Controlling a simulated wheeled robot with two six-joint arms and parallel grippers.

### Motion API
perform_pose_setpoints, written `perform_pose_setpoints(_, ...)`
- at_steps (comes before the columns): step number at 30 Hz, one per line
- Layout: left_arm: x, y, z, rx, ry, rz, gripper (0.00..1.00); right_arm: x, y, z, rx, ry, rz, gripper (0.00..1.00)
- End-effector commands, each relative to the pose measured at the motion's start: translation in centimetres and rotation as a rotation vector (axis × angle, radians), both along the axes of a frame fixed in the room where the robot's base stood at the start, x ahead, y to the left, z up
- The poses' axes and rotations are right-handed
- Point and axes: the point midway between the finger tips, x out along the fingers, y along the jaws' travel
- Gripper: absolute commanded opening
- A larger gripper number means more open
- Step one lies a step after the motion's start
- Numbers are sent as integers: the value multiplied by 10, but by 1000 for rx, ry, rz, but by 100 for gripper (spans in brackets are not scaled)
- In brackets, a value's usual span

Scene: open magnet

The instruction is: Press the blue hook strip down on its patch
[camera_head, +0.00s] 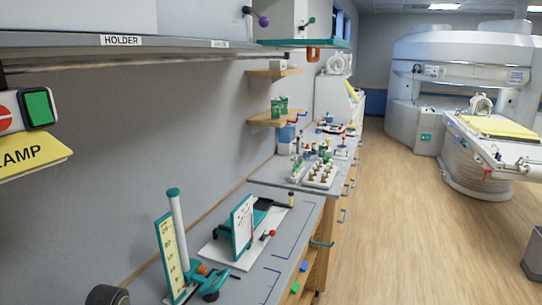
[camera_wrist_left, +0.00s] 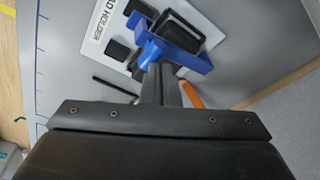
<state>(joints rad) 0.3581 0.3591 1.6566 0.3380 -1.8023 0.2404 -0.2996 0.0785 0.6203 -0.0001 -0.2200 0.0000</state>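In the left wrist view, my left gripper (camera_wrist_left: 160,80) has its two dark fingers close together, with almost no gap between them. Its tips overlap the near end of a blue piece (camera_wrist_left: 190,57) over a white board (camera_wrist_left: 98,32) lettered "HOLDER". I cannot tell whether the tips touch or pinch the blue. Several black patches lie on the board, one being a dark patch (camera_wrist_left: 117,50) left of the blue. I cannot tell the hook strip apart from other blue parts, nor which patch is its own. Neither gripper shows clearly in the head view.
An orange piece (camera_wrist_left: 192,95) and a black rod (camera_wrist_left: 116,86) lie close to the fingers. In the head view, the bench holds a white upright panel (camera_head: 242,226) and a teal stand with a scale (camera_head: 171,256). A shelf (camera_head: 120,41) overhangs the left. The floor (camera_head: 400,220) is clear.

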Motion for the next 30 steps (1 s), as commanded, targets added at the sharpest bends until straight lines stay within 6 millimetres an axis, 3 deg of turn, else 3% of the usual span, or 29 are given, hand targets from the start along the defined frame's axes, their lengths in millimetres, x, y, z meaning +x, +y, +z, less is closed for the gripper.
perform_pose_setpoints(30, 0, 1, -33, 1, 2, 1, 0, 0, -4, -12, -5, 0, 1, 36)
